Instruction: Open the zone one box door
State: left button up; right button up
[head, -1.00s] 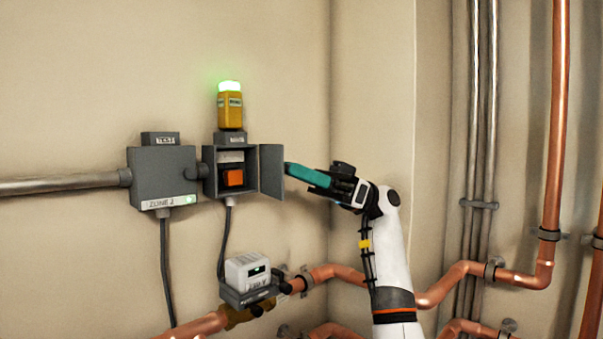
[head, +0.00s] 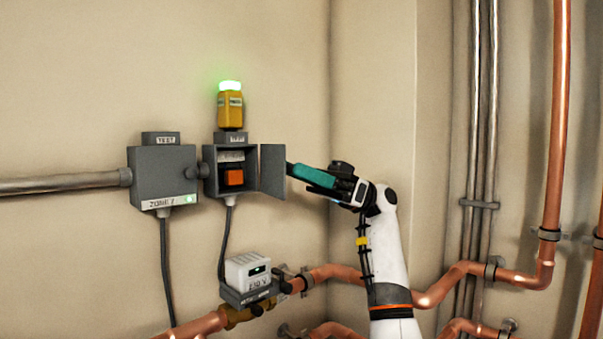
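A small grey box (head: 211,188) on the wall stands open, with an orange block (head: 234,177) inside it. Its door (head: 272,171) is swung out to the right. I cannot read a zone label on this box. My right gripper (head: 291,169) is just right of the door, its teal finger pointing left, with the tip at or very near the door's outer edge. Whether it touches the door, and whether the fingers are open or shut, I cannot tell. My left gripper is not in view.
A closed grey box (head: 162,174) labelled as a zone is to the left. A yellow unit with a green lamp (head: 230,104) stands above the open box. A white valve actuator (head: 247,270) and copper pipes (head: 340,272) are below. Grey conduits (head: 482,120) run at right.

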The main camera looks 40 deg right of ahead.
notch_tip(320, 180, up, 10)
dwell(0.5)
